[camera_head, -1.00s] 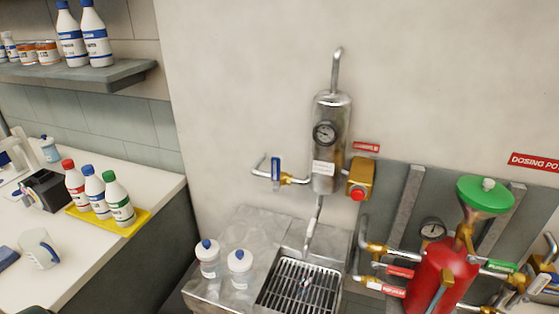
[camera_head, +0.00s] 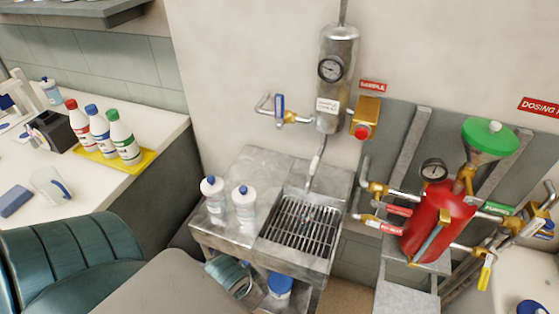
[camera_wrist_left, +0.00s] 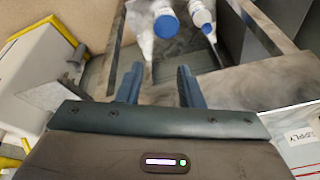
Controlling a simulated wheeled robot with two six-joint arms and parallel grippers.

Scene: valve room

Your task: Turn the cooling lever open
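The blue lever (camera_head: 279,108) stands upright on a pipe with a brass fitting, left of the steel sample cooler (camera_head: 337,85) on the wall. I take it as the cooling lever; its label is too small to read. My left gripper (camera_wrist_left: 160,70) shows in the left wrist view with its two blue fingers apart and nothing between them. In the head view, a teal part of my left arm fills the lower left, well below and left of the lever. Nothing touches the lever. My right gripper is not in view.
Two white bottles (camera_head: 213,196) (camera_head: 244,205) stand on the steel sink bench (camera_head: 262,168) below the lever, beside the drain grate (camera_head: 301,225). A brass block with red button (camera_head: 362,131) sits right of the cooler. A red dosing pot (camera_head: 436,222) stands further right.

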